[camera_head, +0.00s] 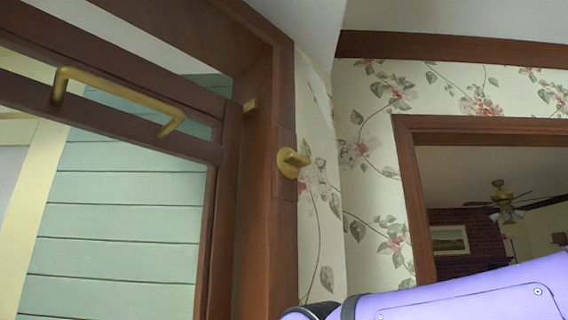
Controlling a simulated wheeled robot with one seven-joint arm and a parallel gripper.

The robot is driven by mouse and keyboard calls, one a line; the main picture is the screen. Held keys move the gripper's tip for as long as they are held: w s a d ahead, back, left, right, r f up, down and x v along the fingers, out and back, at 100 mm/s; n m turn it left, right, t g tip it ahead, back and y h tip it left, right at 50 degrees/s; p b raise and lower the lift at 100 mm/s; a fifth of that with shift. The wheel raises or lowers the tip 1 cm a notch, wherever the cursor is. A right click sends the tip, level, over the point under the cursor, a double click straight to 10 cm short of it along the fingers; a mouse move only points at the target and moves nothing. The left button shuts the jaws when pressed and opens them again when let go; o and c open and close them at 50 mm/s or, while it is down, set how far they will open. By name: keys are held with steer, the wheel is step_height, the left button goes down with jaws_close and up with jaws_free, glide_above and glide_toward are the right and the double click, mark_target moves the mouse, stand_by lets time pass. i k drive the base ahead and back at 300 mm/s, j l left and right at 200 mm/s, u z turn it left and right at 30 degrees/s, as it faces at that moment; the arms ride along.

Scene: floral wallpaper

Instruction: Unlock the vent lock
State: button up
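The vent lock appears to be the brass thumb-turn (291,161), a round plate with a short flat lever, on the dark brown wooden frame right of the glazed panel. Its lever points to the right and slightly down. A small brass block (250,106) sits on the inner side of the frame, above and left of it. A brass bar handle (118,96) is fixed across the panel's brown rail. My purple arm shows at the bottom right, below and apart from the thumb-turn. My gripper is out of view.
The brown-framed glazed panel (212,185) fills the left, with pale green siding (125,215) visible through it. Floral wallpaper (375,170) covers the wall right of the frame. A brown-trimmed doorway (408,165) at right opens onto a room with a ceiling fan (502,200).

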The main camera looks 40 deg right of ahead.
mark_target(289, 162)
steer(key=k+l+z, duration=0.15)
steer(key=z, duration=0.25)
steer(key=k+l+z, duration=0.2)
steer(key=z, duration=0.25)
